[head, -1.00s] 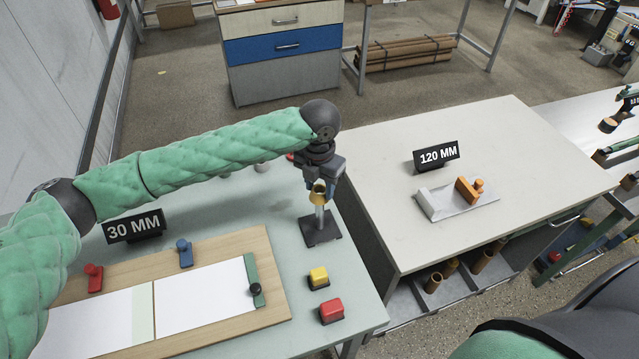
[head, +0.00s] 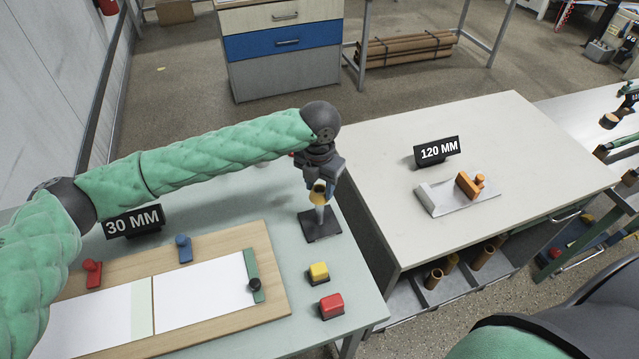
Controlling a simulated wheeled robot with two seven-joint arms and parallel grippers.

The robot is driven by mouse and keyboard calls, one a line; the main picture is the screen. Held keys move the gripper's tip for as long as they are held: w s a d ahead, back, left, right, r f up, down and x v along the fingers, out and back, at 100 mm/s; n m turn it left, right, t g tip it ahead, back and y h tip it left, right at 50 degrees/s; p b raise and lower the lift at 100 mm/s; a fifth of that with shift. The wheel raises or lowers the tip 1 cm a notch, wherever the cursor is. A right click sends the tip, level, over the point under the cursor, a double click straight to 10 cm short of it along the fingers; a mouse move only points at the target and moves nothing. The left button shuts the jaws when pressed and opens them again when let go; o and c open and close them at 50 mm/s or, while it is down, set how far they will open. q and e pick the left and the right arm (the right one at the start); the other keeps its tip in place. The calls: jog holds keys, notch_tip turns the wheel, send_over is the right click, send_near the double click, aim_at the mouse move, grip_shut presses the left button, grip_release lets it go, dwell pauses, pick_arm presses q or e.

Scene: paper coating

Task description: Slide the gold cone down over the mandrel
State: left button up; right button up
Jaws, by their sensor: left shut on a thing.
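My left gripper (head: 320,186) is shut on the gold cone (head: 318,197), near the right edge of the green-grey table. My right gripper is not in view; only part of my own body shows at the lower right.
A wooden board (head: 268,312) with white sheets lies to the left, by a 30 MM sign (head: 134,222). A pale bench (head: 380,176) with a 120 MM sign (head: 437,151) stands to the right.

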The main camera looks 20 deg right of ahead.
pick_arm(q)
jog(key=shift+f, duration=0.4)
jog(key=o, duration=1.1)
jog(key=shift+r+b, duration=0.7)
notch_tip(320, 180, up, 5)
jog(key=shift+f+b, duration=0.15)
jog(key=shift+b, duration=0.7)
jog(key=shift+r, duration=0.85)
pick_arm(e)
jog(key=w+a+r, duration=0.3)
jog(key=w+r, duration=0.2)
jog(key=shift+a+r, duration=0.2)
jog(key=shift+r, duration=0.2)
pick_arm(q)
jog(key=shift+r, duration=0.1)
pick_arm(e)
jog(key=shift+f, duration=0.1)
